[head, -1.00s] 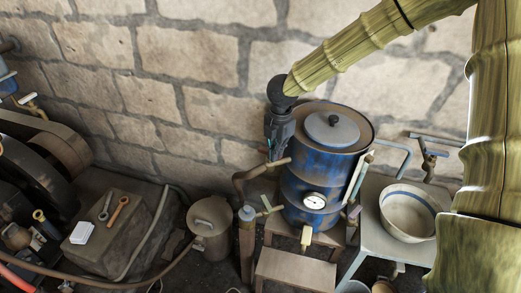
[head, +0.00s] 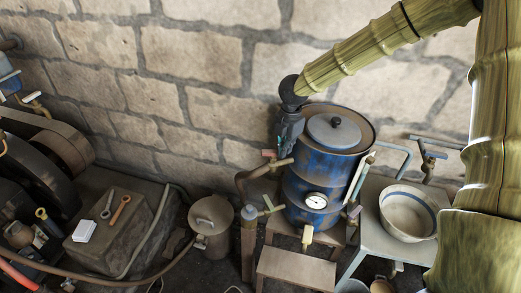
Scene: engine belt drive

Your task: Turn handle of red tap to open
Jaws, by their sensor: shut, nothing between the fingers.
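A blue drum (head: 302,188) with a grey lid and a round gauge stands at the wall. A tap with a small reddish handle (head: 269,154) sits on the brown pipe at the drum's upper left. My gripper (head: 280,156) points down beside the drum's left upper side, just right of the reddish handle. It is shut and empty. Its fingertips are small and dark here, and I cannot tell whether they touch the handle or the pipe.
A yellow-handled tap (head: 307,236) and a pinkish-handled tap (head: 354,212) are lower on the drum. A wooden stool (head: 290,268) stands in front. A bowl (head: 408,212) rests on the right table.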

